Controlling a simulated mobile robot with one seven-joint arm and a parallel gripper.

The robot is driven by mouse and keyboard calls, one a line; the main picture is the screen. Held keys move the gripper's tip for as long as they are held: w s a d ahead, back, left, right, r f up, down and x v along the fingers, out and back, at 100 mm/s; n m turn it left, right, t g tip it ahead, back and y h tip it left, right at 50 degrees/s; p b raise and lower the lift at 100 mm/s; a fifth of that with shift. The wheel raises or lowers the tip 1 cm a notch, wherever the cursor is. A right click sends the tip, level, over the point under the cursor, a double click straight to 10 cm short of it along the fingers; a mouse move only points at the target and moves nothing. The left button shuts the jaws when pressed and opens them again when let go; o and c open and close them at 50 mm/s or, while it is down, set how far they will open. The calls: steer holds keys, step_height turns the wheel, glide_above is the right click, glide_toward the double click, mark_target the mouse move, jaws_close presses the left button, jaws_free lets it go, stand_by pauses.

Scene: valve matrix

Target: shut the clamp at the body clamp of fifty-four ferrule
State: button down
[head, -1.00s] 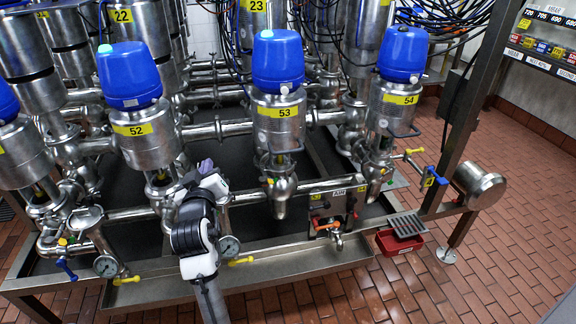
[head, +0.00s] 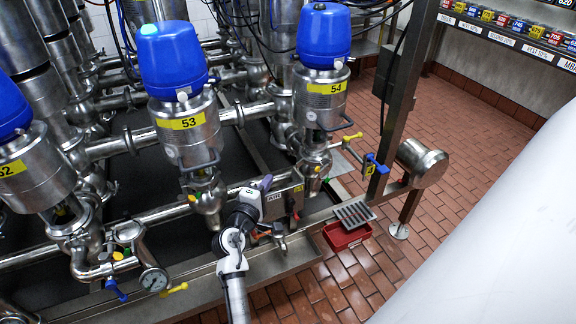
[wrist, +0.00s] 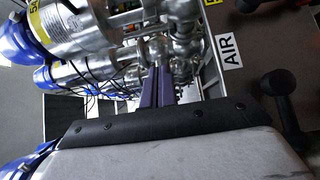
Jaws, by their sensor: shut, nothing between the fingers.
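Valve fifty-four (head: 326,88) has a blue cap, a steel cylinder and a yellow 54 label, and stands right of centre in the head view. Its steel lower body (head: 314,158) carries pipe joints, and a yellow-handled fitting (head: 350,137) sticks out to its right. I cannot tell which part is the body clamp or whether it is open. My gripper (head: 265,182) is below and left of that body, near the AIR box (head: 284,200), apart from the valve. In the wrist view its purple fingers (wrist: 157,88) are together and empty, pointing towards blurred steel pipework.
Valve fifty-three (head: 181,122) stands to the left. A steel post (head: 405,95), a blue-handled fitting (head: 377,163) and a steel drum (head: 423,160) are at right. A red bin (head: 346,238) sits on the tiled floor. The AIR sign (wrist: 228,48) shows in the wrist view.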

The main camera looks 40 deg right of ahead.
steer(key=d+p, duration=0.4)
steer(key=d, duration=0.5)
steer(key=shift+w, duration=0.4)
steer(key=shift+d, duration=0.15)
